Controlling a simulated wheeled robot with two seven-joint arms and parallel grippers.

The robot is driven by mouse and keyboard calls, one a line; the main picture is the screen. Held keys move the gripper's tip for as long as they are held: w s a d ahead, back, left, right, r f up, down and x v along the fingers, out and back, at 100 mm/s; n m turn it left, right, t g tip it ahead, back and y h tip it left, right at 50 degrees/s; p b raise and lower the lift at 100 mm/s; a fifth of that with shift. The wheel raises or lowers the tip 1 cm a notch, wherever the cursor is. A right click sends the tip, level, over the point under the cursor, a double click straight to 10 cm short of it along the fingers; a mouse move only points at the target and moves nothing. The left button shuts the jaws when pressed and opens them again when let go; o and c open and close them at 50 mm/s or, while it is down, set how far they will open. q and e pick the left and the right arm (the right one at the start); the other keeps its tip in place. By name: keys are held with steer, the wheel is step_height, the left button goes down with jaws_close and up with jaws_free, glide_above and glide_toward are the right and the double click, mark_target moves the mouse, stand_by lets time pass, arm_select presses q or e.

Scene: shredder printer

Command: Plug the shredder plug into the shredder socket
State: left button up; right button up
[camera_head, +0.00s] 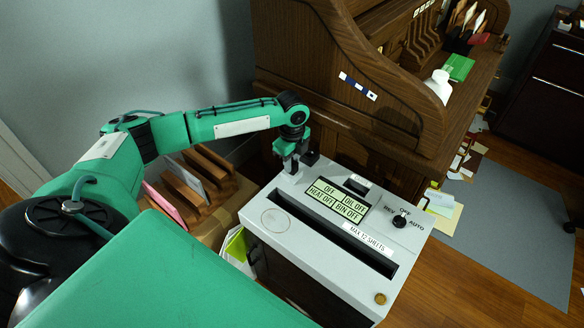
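The shredder (279,219) is a light grey box with a dark paper slot, a green display and a dial on top. My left gripper (296,164) points down at the shredder's back left corner, in front of the wooden desk. A small pale grey piece shows at its fingertips; I cannot tell whether it is the plug or part of the gripper, nor whether the fingers are open or shut. I cannot make out the shredder plug, its cord or the shredder socket. My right gripper is not in view.
A wooden roll-top desk (300,60) stands right behind the shredder. A wooden rack with papers (185,185) is to the left, close under my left arm. A white bottle (438,87) stands on the desk. Papers lie on the floor at right; the grey mat (520,225) is mostly clear.

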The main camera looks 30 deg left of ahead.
arm_select(q)
jaws_close()
steer(key=shift+r, duration=0.15)
